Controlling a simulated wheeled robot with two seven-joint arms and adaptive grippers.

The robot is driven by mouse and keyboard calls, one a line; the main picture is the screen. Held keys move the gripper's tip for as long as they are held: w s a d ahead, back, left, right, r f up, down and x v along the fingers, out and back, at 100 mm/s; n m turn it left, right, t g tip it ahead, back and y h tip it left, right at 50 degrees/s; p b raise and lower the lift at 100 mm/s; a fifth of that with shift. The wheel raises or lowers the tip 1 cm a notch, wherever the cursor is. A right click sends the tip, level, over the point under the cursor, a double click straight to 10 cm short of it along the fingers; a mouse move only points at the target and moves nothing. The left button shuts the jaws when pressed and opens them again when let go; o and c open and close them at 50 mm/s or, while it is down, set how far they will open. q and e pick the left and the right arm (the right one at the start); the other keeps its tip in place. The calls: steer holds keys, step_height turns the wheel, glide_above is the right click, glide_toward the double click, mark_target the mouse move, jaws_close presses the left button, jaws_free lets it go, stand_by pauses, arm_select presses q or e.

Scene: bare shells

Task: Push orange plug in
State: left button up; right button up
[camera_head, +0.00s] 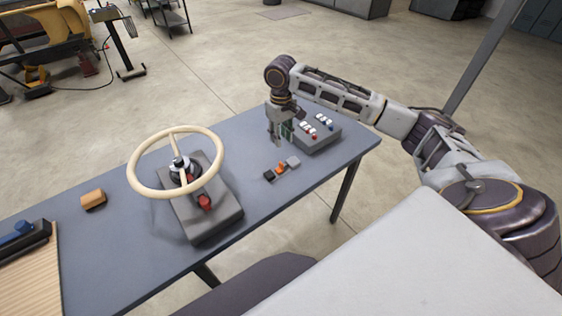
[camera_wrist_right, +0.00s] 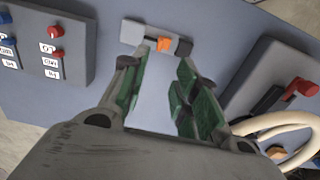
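The orange plug (camera_head: 281,168) is a small piece on the blue-grey table, in line between a light grey block (camera_head: 292,162) and a dark block (camera_head: 269,175). In the right wrist view the orange plug (camera_wrist_right: 163,44) sits just beyond my fingertips, between the grey block (camera_wrist_right: 135,32) and the dark block (camera_wrist_right: 184,47). How deep it sits in either block I cannot tell. My right gripper (camera_head: 279,138) points down above the table, behind the plug in the head view. Its green-padded fingers (camera_wrist_right: 156,66) are apart with nothing between them. My left gripper is not in view.
A grey box with red and blue switches (camera_head: 318,136) stands beside the right gripper. A cream steering wheel (camera_head: 133,172) on a grey base (camera_head: 215,218) with a red part is to the left. An orange-brown block (camera_head: 93,199) lies farther left. The table between plug and wheel is clear.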

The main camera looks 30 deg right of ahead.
mark_target(281, 163)
step_height(281, 163, down, 13)
steer(key=shift+f+p, duration=0.15)
steer(key=shift+p, duration=0.25)
stand_by(0.4)
jaws_close()
stand_by(0.3)
